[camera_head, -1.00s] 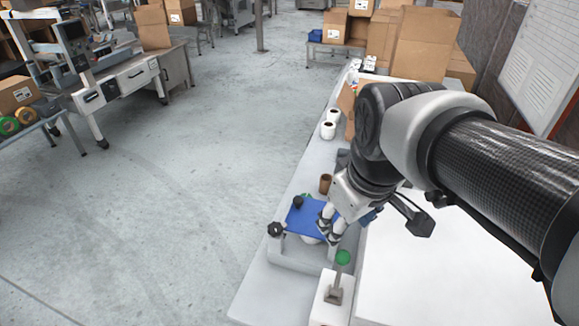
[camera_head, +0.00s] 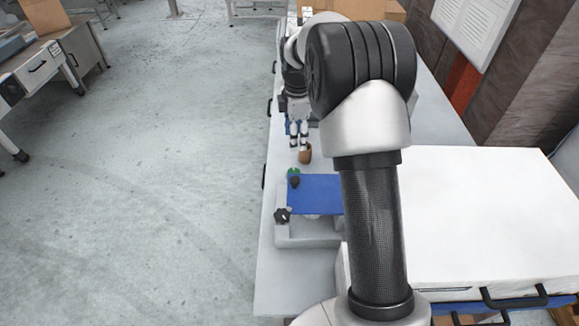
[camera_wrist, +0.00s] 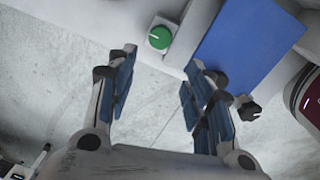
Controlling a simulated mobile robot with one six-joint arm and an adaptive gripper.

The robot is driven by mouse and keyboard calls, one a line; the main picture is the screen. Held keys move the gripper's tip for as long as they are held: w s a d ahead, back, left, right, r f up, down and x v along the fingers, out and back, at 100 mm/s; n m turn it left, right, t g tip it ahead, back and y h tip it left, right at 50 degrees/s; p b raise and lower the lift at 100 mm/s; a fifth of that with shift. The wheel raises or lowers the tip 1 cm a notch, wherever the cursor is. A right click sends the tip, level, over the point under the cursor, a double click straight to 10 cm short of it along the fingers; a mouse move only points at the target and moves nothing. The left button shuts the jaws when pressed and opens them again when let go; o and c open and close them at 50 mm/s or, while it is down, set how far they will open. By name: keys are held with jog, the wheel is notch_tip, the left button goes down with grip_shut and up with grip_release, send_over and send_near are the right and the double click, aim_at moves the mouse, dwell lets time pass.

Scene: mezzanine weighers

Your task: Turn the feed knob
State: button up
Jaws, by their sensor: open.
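A round green knob with a pale line across its face (camera_wrist: 160,37) sits on a white housing at the top of the wrist view. A small green part (camera_head: 293,172) shows behind the blue plate in the head view, partly hidden by a black knob (camera_head: 294,182). My gripper (camera_head: 298,141) points down beyond the plate, close to a brown cup. In the wrist view my gripper (camera_wrist: 160,65) is open and empty, with the green knob beyond and between its fingertips, apart from them.
The blue plate (camera_head: 318,196) tops a grey machine, with a black lobed knob (camera_head: 282,215) at its left corner. The brown cup (camera_head: 305,154) stands behind it. A large white-topped case (camera_head: 485,215) fills the right. Open floor (camera_head: 170,170) lies left of the bench.

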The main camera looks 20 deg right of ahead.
aim_at(294, 171)
jog(key=f+b, duration=0.1)
jog(key=f, duration=0.4)
jog(key=f+b, duration=0.1)
jog(key=f, duration=0.5)
jog(key=f+b, duration=0.1)
jog(key=f, duration=0.4)
jog(key=shift+w+d+f, duration=0.1)
jog(key=shift+w+f, duration=0.2)
jog(key=shift+w, duration=0.1)
jog(key=c, duration=0.8)
